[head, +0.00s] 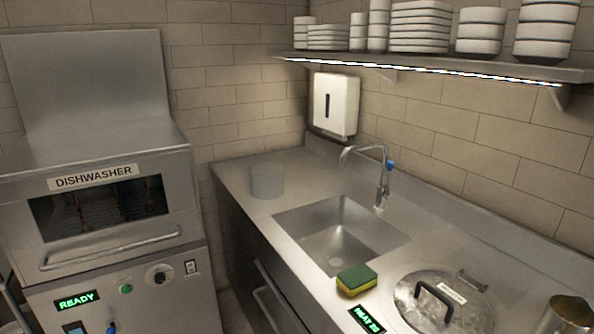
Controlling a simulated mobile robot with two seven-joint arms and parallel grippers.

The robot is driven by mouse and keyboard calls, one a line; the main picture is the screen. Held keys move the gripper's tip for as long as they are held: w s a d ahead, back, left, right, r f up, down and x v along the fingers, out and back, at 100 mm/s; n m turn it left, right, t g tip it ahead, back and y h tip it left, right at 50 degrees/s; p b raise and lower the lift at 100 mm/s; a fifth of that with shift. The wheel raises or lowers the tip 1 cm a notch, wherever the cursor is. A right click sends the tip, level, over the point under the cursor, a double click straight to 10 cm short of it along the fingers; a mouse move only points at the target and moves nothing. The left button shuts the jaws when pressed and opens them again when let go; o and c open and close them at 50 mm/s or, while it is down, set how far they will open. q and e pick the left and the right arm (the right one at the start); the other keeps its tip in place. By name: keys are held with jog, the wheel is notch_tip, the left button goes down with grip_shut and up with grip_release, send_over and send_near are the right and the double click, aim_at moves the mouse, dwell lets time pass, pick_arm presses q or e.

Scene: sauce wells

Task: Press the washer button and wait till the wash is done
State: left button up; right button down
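The steel dishwasher (90,270) stands at the left, with a "DISHWASHER" label (93,177) above its dark window (100,208) and a bar handle below. Its front panel has a green "READY" display (77,300), a green button (126,289), a dial (159,275) and a small rocker switch (191,267). A blue part shows at the lower edge of the panel. Neither of my grippers is in the head view.
The steel counter holds a sink (340,235) with a faucet (383,180), a sponge (356,279), a clear container (267,180), a lidded pot (437,302) and a "HEAT" display (367,320). A shelf (440,66) with stacked white dishes and a towel dispenser (336,104) are on the walls.

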pick_arm(q)
jog(key=shift+c, duration=0.5)
grip_shut()
dwell(1.2)
